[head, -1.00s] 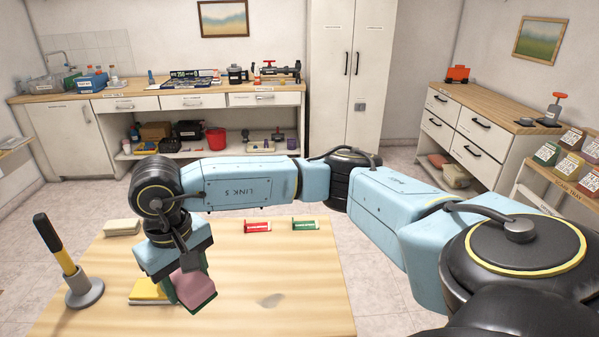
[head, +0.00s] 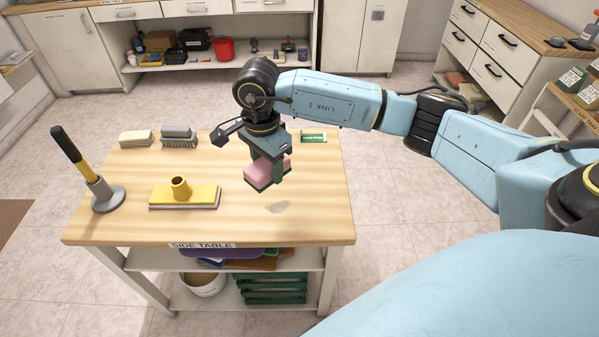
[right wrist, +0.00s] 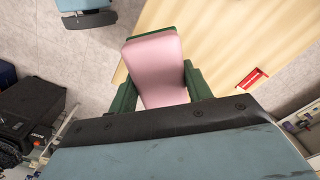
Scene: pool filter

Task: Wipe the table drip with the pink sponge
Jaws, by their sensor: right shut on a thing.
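The pink sponge (head: 281,167), with a green layer on its lower face, is gripped between the green fingers of my right gripper (head: 267,178). It also shows in the right wrist view (right wrist: 158,68), between the two fingers. The sponge appears to hang a little above the side table (head: 230,222). A faint grey drip mark (head: 278,207) lies on the table top, just in front of and below the sponge. The sponge's far side is hidden. My left gripper is not in view.
A grey stand with a yellow-and-black handle (head: 104,191) is at the left edge. A cream block (head: 136,138), a grey brush (head: 179,138) and a green packet (head: 314,138) lie at the back.

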